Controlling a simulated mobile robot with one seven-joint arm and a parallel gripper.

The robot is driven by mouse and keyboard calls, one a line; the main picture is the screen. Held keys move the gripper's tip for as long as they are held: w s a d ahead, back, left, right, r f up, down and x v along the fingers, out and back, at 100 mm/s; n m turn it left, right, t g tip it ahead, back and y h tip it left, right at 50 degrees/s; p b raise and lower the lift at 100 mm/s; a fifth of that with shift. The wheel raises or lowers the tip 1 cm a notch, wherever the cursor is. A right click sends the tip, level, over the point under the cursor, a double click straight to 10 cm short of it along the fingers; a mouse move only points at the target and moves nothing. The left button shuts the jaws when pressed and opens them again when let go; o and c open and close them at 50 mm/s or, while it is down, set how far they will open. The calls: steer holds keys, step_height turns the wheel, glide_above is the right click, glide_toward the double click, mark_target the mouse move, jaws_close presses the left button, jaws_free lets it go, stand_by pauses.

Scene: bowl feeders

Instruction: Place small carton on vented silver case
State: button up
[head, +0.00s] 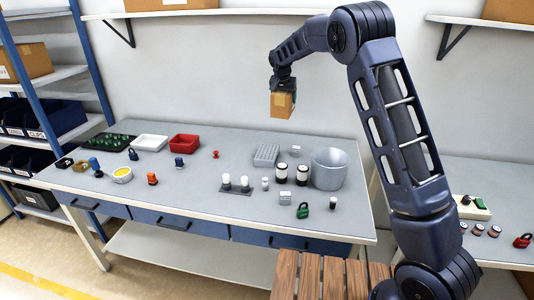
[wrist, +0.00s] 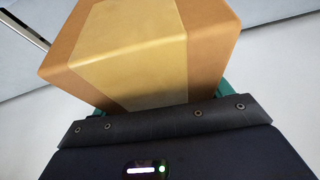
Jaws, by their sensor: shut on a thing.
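The small carton (head: 281,106) is a brown cardboard box with a paler tape band. My gripper (head: 284,88) is shut on it and holds it in the air, well above the back of the table. In the wrist view the carton (wrist: 140,50) fills the upper middle, between the teal fingertips, which are mostly hidden. A grey case with a pattern of dark slots or holes, seemingly the vented silver case (head: 265,155), lies flat on the table below and a little left of the carton. Its top looks bare.
A grey bucket (head: 329,170), black-and-white jars (head: 308,173) and a small silver box (head: 285,197) stand right of and in front of the case. A red bin (head: 184,143) and white tray (head: 150,142) sit to the left. The table (head: 200,212) has free room at front left.

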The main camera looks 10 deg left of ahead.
steer(key=s+a, duration=0.4)
steer(key=a, duration=0.2)
steer(key=n, duration=0.1)
glide_above(267, 151)
step_height(267, 151, down, 19)
steer(key=shift+d+f, duration=0.1)
steer(key=shift+f, duration=0.1)
steer(key=shift+f, duration=0.1)
steer(key=o, duration=1.2)
steer(key=v, duration=1.2)
steer(key=shift+d, duration=0.2)
